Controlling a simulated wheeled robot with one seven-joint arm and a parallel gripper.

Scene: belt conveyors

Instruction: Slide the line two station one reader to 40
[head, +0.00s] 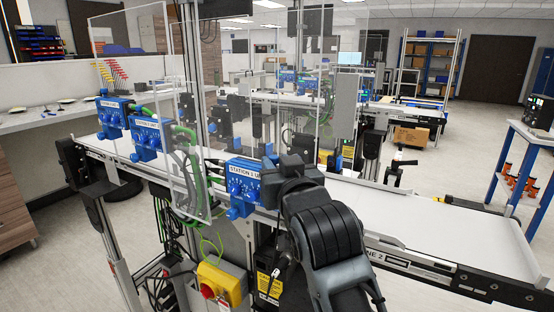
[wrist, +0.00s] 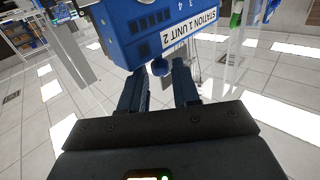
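A blue reader box (head: 243,182) is mounted at the near side of the line two conveyor, left of my arm in the head view. Its white label starts "STATION 1 U". In the wrist view a blue box (wrist: 165,30) labelled "STATION 1 UNIT 2" fills the top middle. My arm hides the gripper in the head view. No scale is readable.
Two more blue boxes (head: 151,138) (head: 112,116) stand further left along the line. Clear panels (head: 185,130) rise beside the conveyor. A yellow box with a red button (head: 213,287) is below. The white belt (head: 440,225) at right is empty.

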